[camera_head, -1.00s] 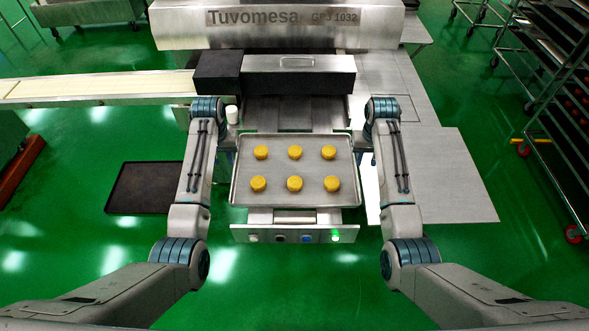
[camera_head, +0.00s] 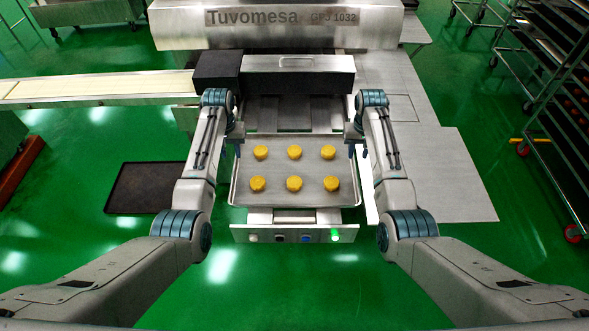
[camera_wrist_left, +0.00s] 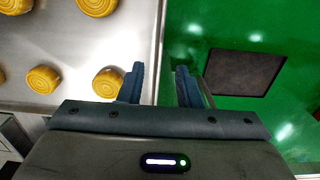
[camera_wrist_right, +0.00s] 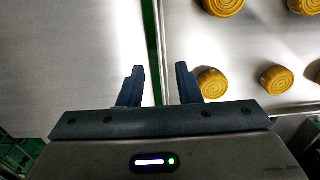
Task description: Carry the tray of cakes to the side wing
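The metal tray (camera_head: 310,168) holds several round yellow cakes (camera_head: 294,184) in two rows, in front of the machine. My left gripper (camera_head: 234,142) is at the tray's left side; in the left wrist view its fingers (camera_wrist_left: 158,86) are apart, with the tray's rim between them. My right gripper (camera_head: 356,142) is at the right side; in the right wrist view its fingers (camera_wrist_right: 157,86) are apart around the line of the opposite rim. Neither clearly touches the rim. The side wing (camera_head: 455,175) is the flat steel surface right of the tray, bare.
The encrusting machine (camera_head: 280,30) stands behind the tray, with a conveyor (camera_head: 100,87) on the left. A control panel (camera_head: 295,233) with buttons is below the tray's front. A dark tray (camera_head: 145,188) lies at left. Wheeled racks (camera_head: 545,100) stand at right.

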